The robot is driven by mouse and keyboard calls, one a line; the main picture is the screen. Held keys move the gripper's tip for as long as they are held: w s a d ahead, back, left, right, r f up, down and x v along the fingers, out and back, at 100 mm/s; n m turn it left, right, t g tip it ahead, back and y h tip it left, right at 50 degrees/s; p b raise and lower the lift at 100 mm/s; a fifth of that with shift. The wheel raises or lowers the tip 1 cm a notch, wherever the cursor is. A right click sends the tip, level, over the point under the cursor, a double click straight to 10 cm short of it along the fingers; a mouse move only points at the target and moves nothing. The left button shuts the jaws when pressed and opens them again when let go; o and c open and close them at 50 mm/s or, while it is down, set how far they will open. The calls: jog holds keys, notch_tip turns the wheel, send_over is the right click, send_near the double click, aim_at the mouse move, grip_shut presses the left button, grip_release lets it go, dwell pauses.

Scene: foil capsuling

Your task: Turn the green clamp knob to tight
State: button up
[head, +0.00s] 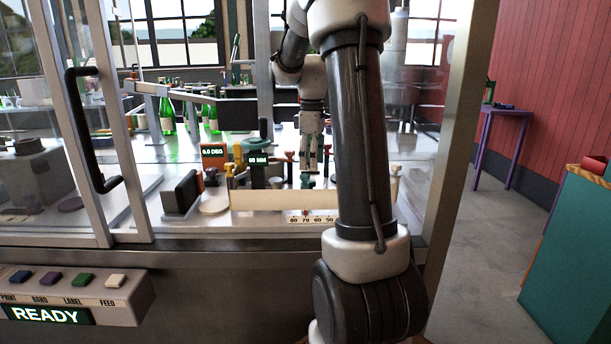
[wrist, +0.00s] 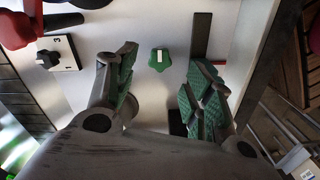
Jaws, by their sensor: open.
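The green clamp knob (wrist: 159,60) is a small lobed knob with a pale mark at its centre, on a light plate in the wrist view. My gripper (wrist: 162,74) is open, with its green-padded fingers apart on the left and right of the knob in the picture. The fingers do not visibly touch the knob, and how far their tips are above it I cannot tell. In the head view my gripper (head: 312,170) points down over the bench, and a small green spot (head: 307,182) just below it appears to be the knob.
In the wrist view a black knob (wrist: 47,59) on a white plate and a red knob (wrist: 15,30) are at left, a dark bar (wrist: 201,35) at right. In the head view, displays (head: 259,160), a scale (head: 308,219) and a door frame (head: 125,130) surround the work area.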

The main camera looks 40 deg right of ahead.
aim_at(312, 180)
notch_tip(312, 180, down, 6)
jog(key=shift+r, duration=0.15)
jog(key=c, duration=1)
